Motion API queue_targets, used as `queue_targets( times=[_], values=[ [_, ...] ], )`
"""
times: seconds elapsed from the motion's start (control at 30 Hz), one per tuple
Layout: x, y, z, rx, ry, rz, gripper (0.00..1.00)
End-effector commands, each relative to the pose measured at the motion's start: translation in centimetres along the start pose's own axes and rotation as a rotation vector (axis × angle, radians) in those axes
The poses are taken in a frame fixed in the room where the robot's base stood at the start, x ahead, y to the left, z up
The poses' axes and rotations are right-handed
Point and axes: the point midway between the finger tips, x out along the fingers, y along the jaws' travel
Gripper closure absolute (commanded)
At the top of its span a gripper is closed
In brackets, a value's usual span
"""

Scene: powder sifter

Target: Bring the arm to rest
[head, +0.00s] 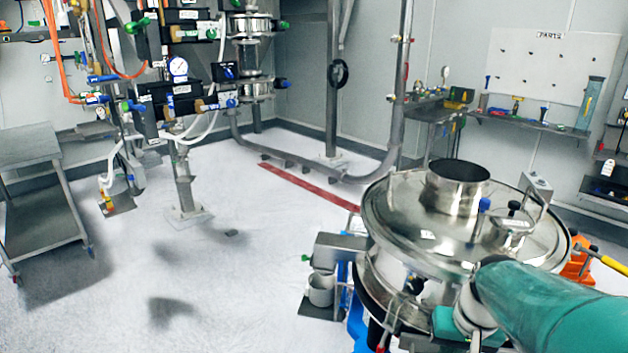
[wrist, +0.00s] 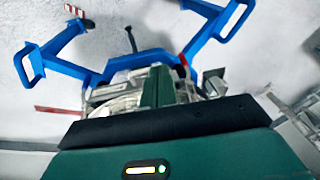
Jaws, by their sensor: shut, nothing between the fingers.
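My gripper (wrist: 170,82) shows in the wrist view as two green fingers close together above a dark bar. It is shut and holds nothing. In the head view my teal arm comes in from the lower right, in front of the steel sifter (head: 400,215). The gripper itself cannot be made out clearly there. The sifter has a round lid with an open neck (head: 458,180) on top. How far the arm is from the sifter I cannot tell.
A blue frame (wrist: 65,58) with looped ends lies beyond the fingers in the wrist view. A grey cart (head: 35,160) stands at the left, valve piping (head: 180,100) at the back left. A tool shelf (head: 530,122) lines the right wall.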

Motion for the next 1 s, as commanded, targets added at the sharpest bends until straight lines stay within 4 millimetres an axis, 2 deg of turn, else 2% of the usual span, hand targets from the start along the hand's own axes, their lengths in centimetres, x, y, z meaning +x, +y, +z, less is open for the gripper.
queue_targets(
  times=[0.03,0.1,0.4,0.6,1.0],
  values=[
    [-1.2,-1.5,0.7,-0.036,0.032,0.023,1.0],
    [-2.6,-3.0,1.6,-0.071,0.073,0.048,1.0],
    [-7.5,-7.9,6.3,-0.198,0.266,0.076,1.0],
    [-8.8,-9.1,8.2,-0.235,0.338,0.057,1.0],
    [-8.9,-9.1,8.4,-0.236,0.345,0.055,1.0]
  ],
)
